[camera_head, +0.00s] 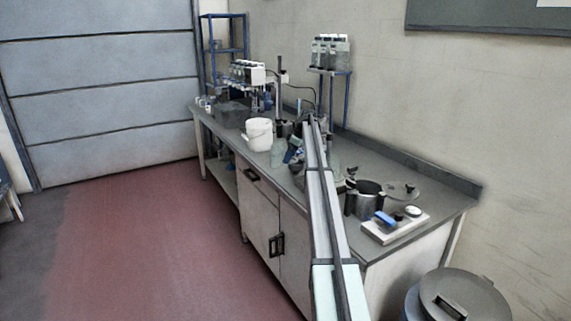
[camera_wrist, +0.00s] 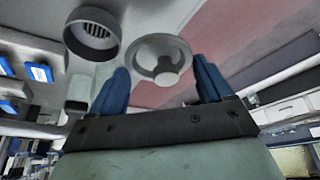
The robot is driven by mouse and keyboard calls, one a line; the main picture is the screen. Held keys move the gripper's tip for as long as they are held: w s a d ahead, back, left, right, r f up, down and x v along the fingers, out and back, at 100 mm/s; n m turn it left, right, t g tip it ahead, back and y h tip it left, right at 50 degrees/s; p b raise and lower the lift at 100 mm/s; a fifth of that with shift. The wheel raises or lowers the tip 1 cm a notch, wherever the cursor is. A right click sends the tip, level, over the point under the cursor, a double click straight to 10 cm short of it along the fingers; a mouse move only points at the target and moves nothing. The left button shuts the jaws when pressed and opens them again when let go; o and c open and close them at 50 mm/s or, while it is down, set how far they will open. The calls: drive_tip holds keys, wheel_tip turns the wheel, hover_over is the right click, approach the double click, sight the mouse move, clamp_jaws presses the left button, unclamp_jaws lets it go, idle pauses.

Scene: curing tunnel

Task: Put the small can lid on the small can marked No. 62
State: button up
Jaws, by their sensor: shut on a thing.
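In the wrist view, a round pale grey lid (camera_wrist: 144,50) with a central knob lies between the two blue fingers of my gripper (camera_wrist: 162,75). The fingertips stand at its opposite edges, and my gripper is shut on it. An open dark grey cylinder (camera_wrist: 92,33), like a small can with ribs or slats inside, is just left of the lid and apart from it. I can read no number on it. In the head view, my gripper (camera_head: 295,157) shows small over the bench, partly hidden by my arm. The lid cannot be made out there.
The grey bench (camera_head: 365,156) carries a white bucket (camera_head: 258,134) and a dark crate (camera_head: 232,116) farther back. A dark pot (camera_head: 369,200), a glass lid (camera_head: 402,191) and a pale hotplate-like block (camera_head: 396,228) stand at the near end. Blue-labelled items (camera_wrist: 40,73) lie left in the wrist view.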

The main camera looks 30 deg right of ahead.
drive_tip(key=s+d+r+m, duration=0.1)
drive_tip(key=s+d+r, duration=0.2)
drive_tip(key=s, duration=0.4)
drive_tip(key=s+d+r, duration=0.2)
drive_tip(key=s+d, duration=0.2)
drive_tip(key=s, duration=0.3)
drive_tip(key=s+a+n, duration=0.1)
drive_tip(key=s+a, duration=0.5)
drive_tip(key=s, duration=0.6)
drive_tip(key=shift+s, duration=0.15)
drive_tip(key=shift+a+f, duration=0.1)
drive_tip(key=shift+f, duration=3)
drive_tip(key=shift+f, duration=0.55)
